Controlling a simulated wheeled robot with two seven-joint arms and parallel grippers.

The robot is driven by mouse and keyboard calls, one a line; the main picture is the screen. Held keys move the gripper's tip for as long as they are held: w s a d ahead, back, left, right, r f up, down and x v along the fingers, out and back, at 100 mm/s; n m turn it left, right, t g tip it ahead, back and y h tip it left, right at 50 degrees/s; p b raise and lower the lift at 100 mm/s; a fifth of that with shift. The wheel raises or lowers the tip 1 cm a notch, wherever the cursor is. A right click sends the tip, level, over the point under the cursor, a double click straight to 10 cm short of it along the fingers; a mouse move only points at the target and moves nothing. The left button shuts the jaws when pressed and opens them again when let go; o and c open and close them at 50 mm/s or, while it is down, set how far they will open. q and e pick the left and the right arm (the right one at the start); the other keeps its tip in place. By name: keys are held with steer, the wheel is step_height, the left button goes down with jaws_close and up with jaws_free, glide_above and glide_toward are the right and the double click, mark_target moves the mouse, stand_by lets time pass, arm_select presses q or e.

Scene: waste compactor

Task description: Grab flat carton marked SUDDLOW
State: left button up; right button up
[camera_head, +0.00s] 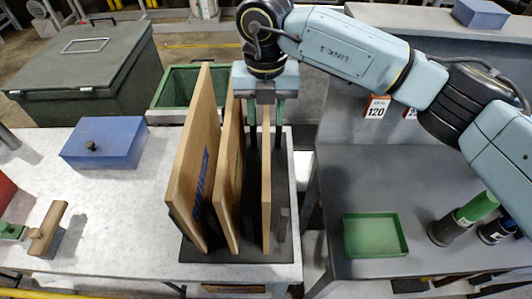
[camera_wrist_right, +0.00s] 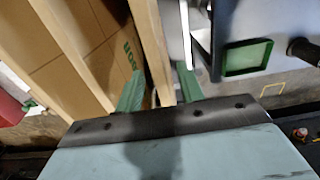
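Several flat cartons stand upright side by side in a dark rack (camera_head: 232,254) on the white table. The left carton (camera_head: 192,165) has blue lettering, too slanted to read surely. The middle carton (camera_head: 228,175) shows a bit of green lettering, seen in part in the wrist view too. The right carton (camera_head: 266,190) shows only its narrow edge; its marking is hidden. My right gripper (camera_head: 266,135) points down, its green fingers on either side of the right carton's upper part. In the wrist view the carton's edge (camera_wrist_right: 150,45) lies between the open fingers (camera_wrist_right: 160,88). My left gripper is not in view.
A blue box (camera_head: 104,143) and a wooden-handled tool (camera_head: 47,230) lie on the table's left. A green bin (camera_head: 190,88) stands behind. The grey bench (camera_head: 360,180) at right holds a green tray (camera_head: 374,236) and cylindrical objects (camera_head: 462,218).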

steer(key=shift+f, duration=1.35)
jaws_close()
